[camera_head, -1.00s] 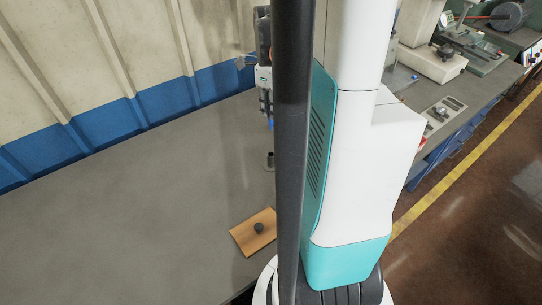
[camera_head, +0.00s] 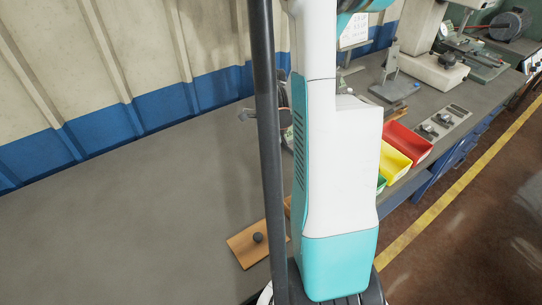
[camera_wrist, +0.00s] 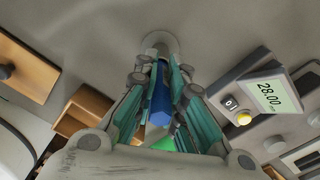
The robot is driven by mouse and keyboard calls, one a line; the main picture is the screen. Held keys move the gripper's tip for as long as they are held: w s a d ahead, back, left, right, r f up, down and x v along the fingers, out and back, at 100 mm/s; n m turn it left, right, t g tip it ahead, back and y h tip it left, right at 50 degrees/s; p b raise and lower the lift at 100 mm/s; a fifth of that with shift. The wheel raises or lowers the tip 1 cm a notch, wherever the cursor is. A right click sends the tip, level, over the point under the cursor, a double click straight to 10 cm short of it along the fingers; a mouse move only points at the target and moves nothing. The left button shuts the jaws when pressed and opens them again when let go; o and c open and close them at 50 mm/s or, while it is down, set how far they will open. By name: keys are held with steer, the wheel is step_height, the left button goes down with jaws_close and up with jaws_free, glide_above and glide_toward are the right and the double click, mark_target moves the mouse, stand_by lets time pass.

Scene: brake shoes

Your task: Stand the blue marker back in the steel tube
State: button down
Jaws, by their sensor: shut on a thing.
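In the wrist view my gripper (camera_wrist: 162,74) is shut on the blue marker (camera_wrist: 159,100), which lies lengthwise between the fingers. A round grey shape, seemingly the steel tube (camera_wrist: 160,41), shows just beyond the fingertips. The marker's far end points toward it, but I cannot tell whether it is in, touching or apart from the tube. In the head view my dark pole and white arm hide the marker, the tube and most of my gripper.
A wooden board (camera_head: 241,248) with a dark knob (camera_head: 258,238) lies on the grey bench (camera_head: 120,225). Red (camera_head: 408,146) and yellow (camera_head: 395,164) bins stand to the right. In the wrist view a display box (camera_wrist: 262,98) is right and a wooden box (camera_wrist: 82,112) left.

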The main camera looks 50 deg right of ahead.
steer(key=shift+f, duration=0.3)
steer(key=shift+f, duration=0.15)
steer(key=c, duration=1.7)
jaws_free()
steer(key=shift+o, duration=0.2)
step_height(320, 180, up, 14)
steer(key=p, duration=0.5)
steer(key=shift+d, duration=0.4)
steer(key=shift+w+a, duration=0.1)
steer(key=shift+w, duration=0.05)
